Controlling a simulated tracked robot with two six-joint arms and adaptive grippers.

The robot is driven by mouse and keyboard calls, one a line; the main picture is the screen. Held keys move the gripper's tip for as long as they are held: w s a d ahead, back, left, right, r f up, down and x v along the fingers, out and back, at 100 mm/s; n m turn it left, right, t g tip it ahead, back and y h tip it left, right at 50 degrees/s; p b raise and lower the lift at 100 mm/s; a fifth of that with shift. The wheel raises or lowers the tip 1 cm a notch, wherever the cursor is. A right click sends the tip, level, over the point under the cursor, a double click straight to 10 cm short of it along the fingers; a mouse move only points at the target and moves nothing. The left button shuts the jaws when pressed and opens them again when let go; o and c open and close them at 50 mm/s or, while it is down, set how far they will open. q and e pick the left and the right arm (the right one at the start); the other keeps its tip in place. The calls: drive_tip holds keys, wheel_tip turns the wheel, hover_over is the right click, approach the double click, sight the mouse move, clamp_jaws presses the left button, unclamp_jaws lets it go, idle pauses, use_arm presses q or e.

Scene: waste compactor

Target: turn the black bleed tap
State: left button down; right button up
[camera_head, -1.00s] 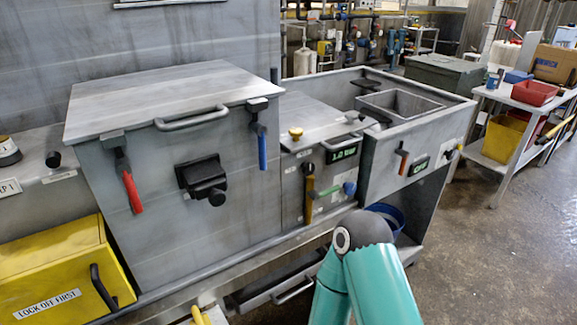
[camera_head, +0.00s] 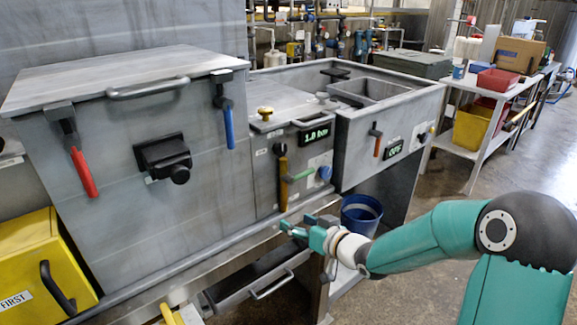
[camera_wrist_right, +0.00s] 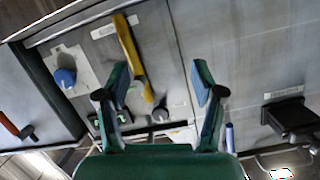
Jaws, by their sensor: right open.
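A small black knob (camera_head: 279,149), which may be the black bleed tap, sits on the middle front panel at the top of an upright yellow handle, left of the green-lit display (camera_head: 314,135). In the right wrist view the black knob (camera_wrist_right: 160,113) shows upside down beside the end of the yellow handle (camera_wrist_right: 130,55). My right gripper (camera_head: 298,226) is open and empty, below and apart from the middle panel. Its open fingers (camera_wrist_right: 162,82) frame the panel. My left gripper is out of view.
A blue knob (camera_head: 325,173) with a green lever sits right of the yellow handle. Red (camera_head: 84,174) and blue (camera_head: 229,127) latch handles flank the large lid. A drawer handle (camera_head: 271,286) and blue bucket (camera_head: 361,214) are low down.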

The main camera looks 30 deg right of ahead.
drive_tip(key=s+d+r+n+t+b, duration=0.1)
drive_tip(key=s+d+r+t, duration=0.15)
drive_tip(key=r, duration=0.35)
drive_tip(key=s+d+r+n+t+b, duration=0.1)
drive_tip(key=d+r+n, duration=0.15)
drive_tip(key=r, duration=0.45)
use_arm(q)
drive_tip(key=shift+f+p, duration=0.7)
drive_tip(key=shift+p, duration=0.2)
use_arm(e)
approach(282, 151)
drive_tip(key=shift+m, duration=0.35)
drive_tip(key=w, duration=0.9)
drive_tip(key=shift+w+a+r, duration=0.15)
drive_tip(key=shift+w+a, duration=0.1)
drive_tip(key=shift+w, duration=0.05)
